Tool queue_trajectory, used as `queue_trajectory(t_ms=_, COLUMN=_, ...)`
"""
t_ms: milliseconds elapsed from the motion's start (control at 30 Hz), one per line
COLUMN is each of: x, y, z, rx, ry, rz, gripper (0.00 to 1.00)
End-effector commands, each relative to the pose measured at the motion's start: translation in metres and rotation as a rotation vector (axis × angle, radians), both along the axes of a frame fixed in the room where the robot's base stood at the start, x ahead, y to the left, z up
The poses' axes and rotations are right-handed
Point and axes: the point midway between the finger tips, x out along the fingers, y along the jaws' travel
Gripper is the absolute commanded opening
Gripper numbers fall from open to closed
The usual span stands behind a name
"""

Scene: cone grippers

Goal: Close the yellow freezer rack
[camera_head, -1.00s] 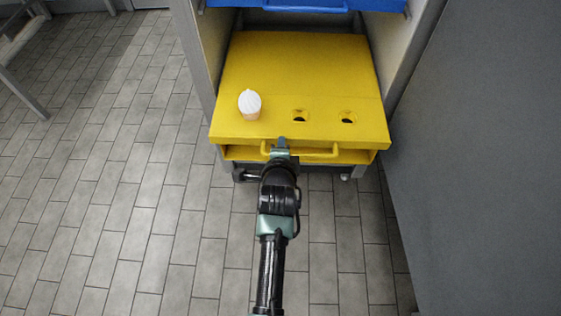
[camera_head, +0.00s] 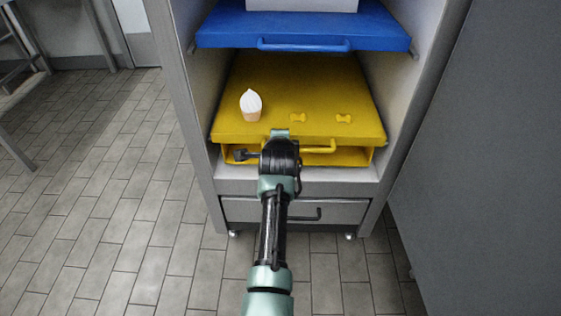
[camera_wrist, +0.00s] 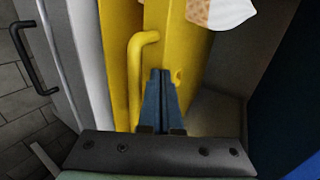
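The yellow freezer rack (camera_head: 310,85) sits mostly inside the grey cabinet, its front edge close to the cabinet's front. A yellow bar handle (camera_head: 320,148) runs along its front; it also shows in the wrist view (camera_wrist: 134,85). A white-topped ice cream cone (camera_head: 251,103) stands upright in the rack's left holder. My gripper (camera_head: 280,133) is at the rack's front, left of centre. In the wrist view my gripper's fingers (camera_wrist: 160,74) are together with nothing visible between them, beside the handle and against or very near the yellow front. Contact is hard to tell.
A blue rack (camera_head: 300,25) with its handle is above the yellow one. A grey drawer (camera_head: 270,210) with a dark handle is below. A grey wall panel (camera_head: 480,160) stands close on the right. Tiled floor (camera_head: 110,190) is clear on the left.

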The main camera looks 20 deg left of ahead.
Motion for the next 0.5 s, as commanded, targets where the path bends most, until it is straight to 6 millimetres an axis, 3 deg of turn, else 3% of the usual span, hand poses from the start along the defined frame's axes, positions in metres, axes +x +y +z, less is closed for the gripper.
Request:
queue_trajectory(t_ms=200, x=0.024, y=0.008, z=-0.005, rx=-0.001, ry=0.001, rz=0.001, gripper=0.00)
queue_trajectory(t_ms=500, x=0.038, y=0.011, z=-0.002, rx=0.000, ry=0.001, rz=0.001, gripper=0.00)
